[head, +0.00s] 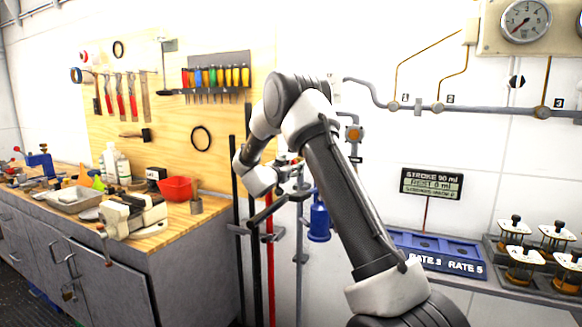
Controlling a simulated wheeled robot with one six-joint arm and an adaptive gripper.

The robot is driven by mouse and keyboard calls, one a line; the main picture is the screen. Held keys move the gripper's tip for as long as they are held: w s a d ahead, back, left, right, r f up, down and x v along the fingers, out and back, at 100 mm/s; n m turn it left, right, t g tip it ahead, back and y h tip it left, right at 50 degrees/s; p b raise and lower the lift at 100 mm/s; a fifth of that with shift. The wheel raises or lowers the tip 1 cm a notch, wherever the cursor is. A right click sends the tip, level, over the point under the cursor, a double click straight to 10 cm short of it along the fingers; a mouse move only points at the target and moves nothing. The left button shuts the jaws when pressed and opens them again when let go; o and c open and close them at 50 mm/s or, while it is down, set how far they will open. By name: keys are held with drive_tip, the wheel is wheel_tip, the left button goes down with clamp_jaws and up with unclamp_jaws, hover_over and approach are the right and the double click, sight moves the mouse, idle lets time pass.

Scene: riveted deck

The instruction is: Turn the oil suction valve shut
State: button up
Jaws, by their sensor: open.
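My gripper (277,207) is at the end of my bent arm, left of the middle of the head view, in front of the upright pipes. Its dark fingers appear open, with nothing seen between them. No label for the oil suction valve is readable. A round orange-brown fitting (354,133) sits on the grey pipe right of my arm's elbow. A blue cylindrical part (319,221) is beside the pipework, right of my gripper. Small red and green parts show behind my wrist, too small to make out. I cannot tell which part is the valve or how its handle stands.
A workbench (185,235) with a vise (132,215) and red bin (176,189) stands left. Upright black and red bars rise beside it. Right are a blue rate tray (425,240), a stroke sign (431,184), a gauge (525,20) and several jars. Wall pipes run upper right.

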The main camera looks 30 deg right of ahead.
drive_tip(key=c, duration=1)
drive_tip(key=shift+c, duration=0.2)
drive_tip(key=shift+m, duration=0.3)
drive_tip(key=m, duration=0.4)
drive_tip(key=shift+m, duration=0.3)
drive_tip(key=m, duration=0.4)
drive_tip(key=shift+s+f, duration=0.1)
drive_tip(key=m, duration=0.4)
drive_tip(key=shift+f+m, duration=0.1)
drive_tip(key=shift+m, duration=2.2)
drive_tip(key=shift+f, duration=0.1)
